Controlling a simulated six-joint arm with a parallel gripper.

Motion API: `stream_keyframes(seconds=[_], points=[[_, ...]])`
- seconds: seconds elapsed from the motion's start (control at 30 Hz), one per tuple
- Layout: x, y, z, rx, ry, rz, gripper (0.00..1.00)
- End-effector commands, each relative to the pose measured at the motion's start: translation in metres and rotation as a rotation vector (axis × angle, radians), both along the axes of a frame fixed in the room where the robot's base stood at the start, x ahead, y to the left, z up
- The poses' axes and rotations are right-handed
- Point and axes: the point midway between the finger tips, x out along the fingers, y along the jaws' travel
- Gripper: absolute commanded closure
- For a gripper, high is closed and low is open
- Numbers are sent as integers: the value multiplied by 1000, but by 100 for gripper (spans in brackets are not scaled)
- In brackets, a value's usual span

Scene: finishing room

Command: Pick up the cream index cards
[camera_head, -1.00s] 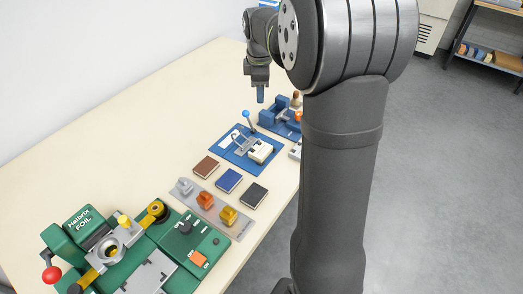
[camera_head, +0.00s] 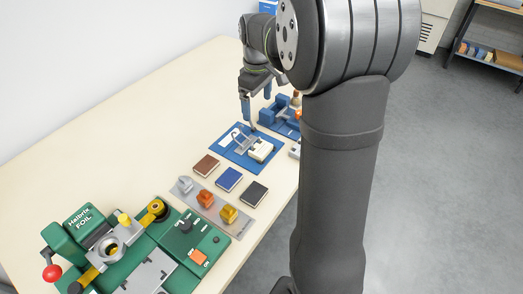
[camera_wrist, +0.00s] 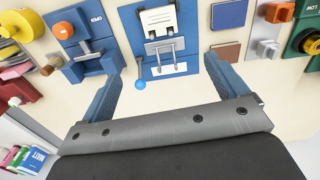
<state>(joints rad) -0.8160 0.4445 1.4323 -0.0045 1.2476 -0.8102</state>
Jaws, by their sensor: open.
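The cream index cards (camera_head: 261,149) show as a small pale block on the blue base (camera_head: 233,139) of a device with a metal frame and a ball-topped lever. In the wrist view the cards (camera_wrist: 158,20) lie near the top edge, with dark notches, beyond the metal frame. My gripper (camera_head: 258,104) is above the far part of that device. In the wrist view my gripper (camera_wrist: 163,62) has its two blue fingers wide apart with nothing between them, and the lever's blue ball (camera_wrist: 142,85) shows below that gap.
Brown (camera_head: 206,166), blue (camera_head: 229,180) and black (camera_head: 254,194) flat pads lie nearer. Another blue device (camera_head: 272,124) stands behind. The table's left side is bare.

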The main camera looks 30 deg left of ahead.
Motion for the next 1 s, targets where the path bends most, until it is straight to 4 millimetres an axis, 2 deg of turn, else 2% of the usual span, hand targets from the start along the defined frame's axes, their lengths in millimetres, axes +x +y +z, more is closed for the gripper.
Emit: stream_keyframes(seconds=[0.17, 0.5, 0.63, 1.0], points=[[-5, -2, -13, -12, 18, -61, 9], [-5, -2, -85, -14, 19, -58, 9], [-5, -2, -108, -12, 18, -58, 9], [-3, 1, -133, -10, 16, -57, 9]])
